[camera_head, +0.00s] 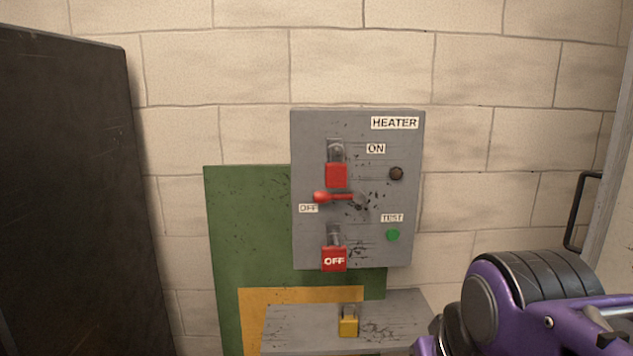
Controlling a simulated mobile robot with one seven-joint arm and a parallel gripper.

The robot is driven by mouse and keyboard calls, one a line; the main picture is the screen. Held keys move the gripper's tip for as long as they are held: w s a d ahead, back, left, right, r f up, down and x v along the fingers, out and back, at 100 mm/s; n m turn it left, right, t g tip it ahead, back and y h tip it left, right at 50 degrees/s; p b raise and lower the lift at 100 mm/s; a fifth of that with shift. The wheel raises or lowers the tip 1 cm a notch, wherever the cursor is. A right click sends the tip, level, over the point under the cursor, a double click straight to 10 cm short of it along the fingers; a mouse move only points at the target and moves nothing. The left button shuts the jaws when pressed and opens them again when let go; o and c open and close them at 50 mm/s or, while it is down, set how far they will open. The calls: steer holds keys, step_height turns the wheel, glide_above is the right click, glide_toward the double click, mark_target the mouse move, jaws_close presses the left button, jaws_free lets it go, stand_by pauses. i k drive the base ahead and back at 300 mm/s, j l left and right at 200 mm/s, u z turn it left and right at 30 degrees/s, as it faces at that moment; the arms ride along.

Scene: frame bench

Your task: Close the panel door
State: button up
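A pale grey upright panel (617,215) with a black bar handle (577,212) stands at the right edge, cut off by the frame. It may be the panel door; how far it stands open cannot be told. A tall dark slab (70,190) fills the left side and could also be a door or cabinet side. My purple and black arm (525,305) is at the lower right, below the handle and apart from it in the picture. My gripper's fingers are not visible.
A grey HEATER box (312,125) with red padlocks, a red lever (332,197) and a green TEST button (393,235) is in the middle. Behind it is a green board (245,230). Below, a grey box (395,320) bears a yellow padlock (348,327). A block wall (490,130) is behind.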

mark_target(611, 177)
steer(key=i+z, duration=0.15)
steer(key=z, duration=1.8)
steer(key=i+j, duration=0.1)
steer(key=j, duration=0.75)
steer(key=l+u, duration=0.3)
steer(key=i+j+z, duration=0.1)
steer(key=i, duration=0.2)
steer(key=j, duration=0.05)
